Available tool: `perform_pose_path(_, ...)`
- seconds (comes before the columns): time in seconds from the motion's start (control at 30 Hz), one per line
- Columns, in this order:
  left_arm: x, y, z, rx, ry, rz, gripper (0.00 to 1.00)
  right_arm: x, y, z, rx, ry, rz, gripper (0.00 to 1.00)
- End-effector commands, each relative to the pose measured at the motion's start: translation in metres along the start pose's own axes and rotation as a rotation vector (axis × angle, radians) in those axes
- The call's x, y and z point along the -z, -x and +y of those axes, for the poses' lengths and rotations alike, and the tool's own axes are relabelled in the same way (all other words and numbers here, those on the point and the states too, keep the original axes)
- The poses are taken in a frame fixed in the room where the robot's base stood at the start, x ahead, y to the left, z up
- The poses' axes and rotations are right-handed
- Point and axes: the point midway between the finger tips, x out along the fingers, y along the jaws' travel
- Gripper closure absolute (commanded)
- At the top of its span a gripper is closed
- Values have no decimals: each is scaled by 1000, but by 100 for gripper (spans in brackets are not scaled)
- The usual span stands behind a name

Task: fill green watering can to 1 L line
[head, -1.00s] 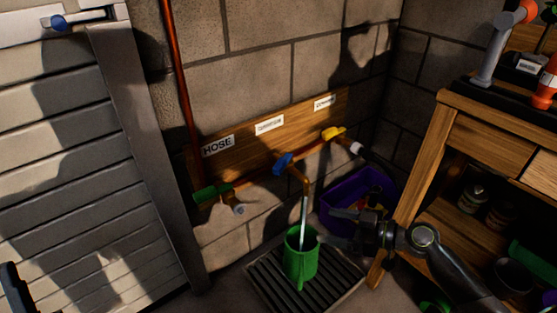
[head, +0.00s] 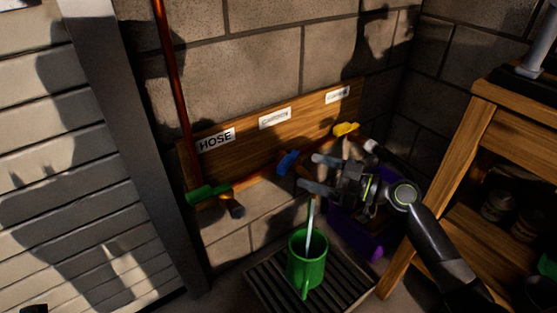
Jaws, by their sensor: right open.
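The green watering can (head: 307,263) stands upright on a dark slatted drain grate. A pale stream of water (head: 310,225) falls into it from the middle tap, whose blue handle (head: 288,162) shows on the copper pipe. The water level and any 1 L line cannot be made out. My right gripper (head: 309,172) is open, its fingers pointing left, just right of the blue handle and above the stream. It looks close to the tap; whether it touches cannot be told. It partly hides the tap's spout. My left gripper is not in view.
A wooden workbench (head: 440,190) stands at right. The slatted grate (head: 350,275) has bare room.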

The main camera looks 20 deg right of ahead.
Motion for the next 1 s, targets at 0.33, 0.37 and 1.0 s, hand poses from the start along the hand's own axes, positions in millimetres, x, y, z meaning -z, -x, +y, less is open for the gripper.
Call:
perform_pose_path(0.33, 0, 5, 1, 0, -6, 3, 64, 0, -68, -1, 1, -3, 3, 25)
perform_pose_path(0.37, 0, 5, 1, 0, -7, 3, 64, 0, -73, -1, 2, -3, 3, 25)
perform_pose_path(1.0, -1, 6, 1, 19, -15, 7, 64, 0, -98, 0, 0, -1, -2, 35)
